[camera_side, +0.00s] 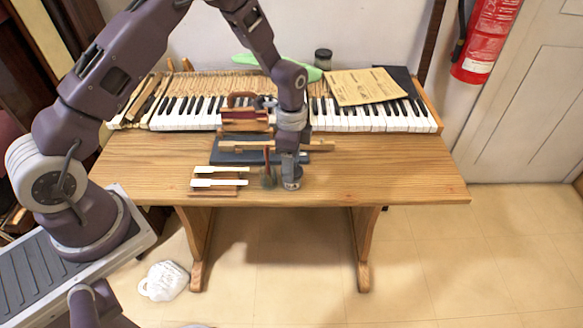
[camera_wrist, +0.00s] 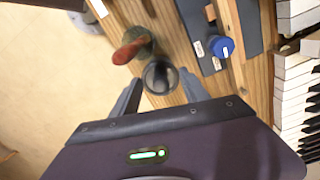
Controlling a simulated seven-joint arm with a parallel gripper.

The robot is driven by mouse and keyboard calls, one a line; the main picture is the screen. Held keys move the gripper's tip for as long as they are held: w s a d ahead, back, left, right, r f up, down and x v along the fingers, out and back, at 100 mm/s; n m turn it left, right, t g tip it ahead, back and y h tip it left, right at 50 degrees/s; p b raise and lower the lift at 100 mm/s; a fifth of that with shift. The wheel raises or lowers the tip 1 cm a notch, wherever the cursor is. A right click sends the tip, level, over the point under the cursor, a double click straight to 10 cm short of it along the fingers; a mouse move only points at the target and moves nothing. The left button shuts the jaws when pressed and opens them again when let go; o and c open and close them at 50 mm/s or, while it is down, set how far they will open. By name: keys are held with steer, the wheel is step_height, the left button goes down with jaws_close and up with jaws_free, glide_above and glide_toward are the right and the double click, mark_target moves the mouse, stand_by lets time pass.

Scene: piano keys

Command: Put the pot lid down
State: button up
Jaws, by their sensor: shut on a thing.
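The pot lid (camera_wrist: 160,77) appears as a dark, round, glossy piece between the two fingers of my gripper (camera_wrist: 160,92) in the wrist view. My gripper is shut on it. In the side view my gripper (camera_side: 291,182) points down over the front middle of the table, low near its surface. I cannot tell whether the lid touches the table. A small grey-green pot (camera_side: 268,182) with a red-handled brush stands just left of my gripper. In the wrist view the brush's red handle (camera_wrist: 130,50) shows close beyond the lid.
Wooden pieces with white key tops (camera_side: 218,183) lie left of the pot. A dark mat (camera_side: 225,158) with tools lies behind. The keyboard (camera_side: 365,118) lines the table's back, with a paper sheet (camera_side: 362,86) on it. The wooden table (camera_side: 400,180) is clear at right.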

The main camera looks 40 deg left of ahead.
mark_target(317, 184)
step_height(317, 184, up, 8)
steer(key=w+d+f, duration=0.2)
steer(key=w+d, duration=0.2)
steer(key=f, duration=1)
steer(key=shift+w+d+f, duration=0.15)
steer(key=shift+w+d, duration=0.15)
steer(key=shift+d, duration=0.1)
steer(key=o, duration=1.3)
steer(key=shift+f, duration=0.1)
